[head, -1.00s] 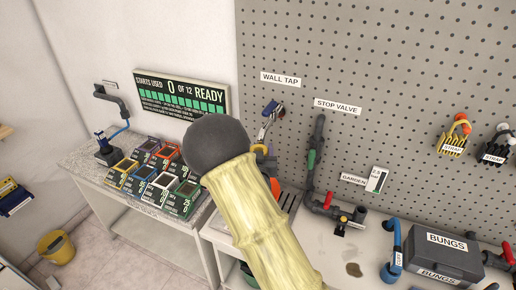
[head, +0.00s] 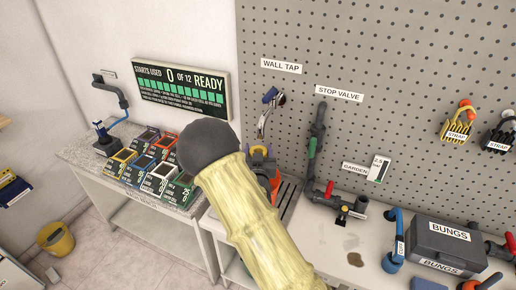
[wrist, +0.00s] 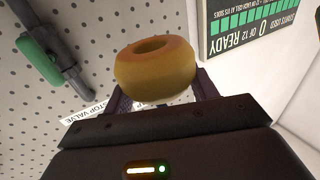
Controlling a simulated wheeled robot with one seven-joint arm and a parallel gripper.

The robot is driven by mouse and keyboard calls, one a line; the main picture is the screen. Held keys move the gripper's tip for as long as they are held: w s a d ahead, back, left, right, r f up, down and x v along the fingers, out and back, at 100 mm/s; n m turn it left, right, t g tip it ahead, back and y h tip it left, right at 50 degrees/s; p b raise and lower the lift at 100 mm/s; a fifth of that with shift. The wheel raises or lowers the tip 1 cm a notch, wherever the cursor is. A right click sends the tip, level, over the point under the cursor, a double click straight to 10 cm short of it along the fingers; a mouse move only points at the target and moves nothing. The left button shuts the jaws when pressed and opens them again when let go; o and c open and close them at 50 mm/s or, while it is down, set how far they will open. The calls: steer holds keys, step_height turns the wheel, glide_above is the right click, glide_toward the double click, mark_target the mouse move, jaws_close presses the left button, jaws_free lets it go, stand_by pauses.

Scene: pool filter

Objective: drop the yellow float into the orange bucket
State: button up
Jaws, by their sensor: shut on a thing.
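The yellow float (wrist: 155,72), a thick ring with a hole in its top, sits between the fingers of my gripper (wrist: 160,90) in the wrist view. My gripper is shut on it and holds it up in front of the pegboard and white wall. In the head view my pale yellow arm hides the gripper and most or all of the float. A yellow-orange bucket (head: 56,240) stands on the floor at the lower left, far from the arm. Its inside is hard to make out.
Several coloured boxes (head: 158,179) stand on the left bench, below the starts sign (head: 181,90). The right bench holds a stop valve pipe (head: 316,145), a bungs case (head: 445,243) and other fittings. Orange and grey parts show partly behind my arm.

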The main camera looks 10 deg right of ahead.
steer(key=shift+d+f, duration=0.1)
steer(key=shift+f, duration=0.1)
steer(key=o, duration=1)
steer(key=shift+w, duration=0.1)
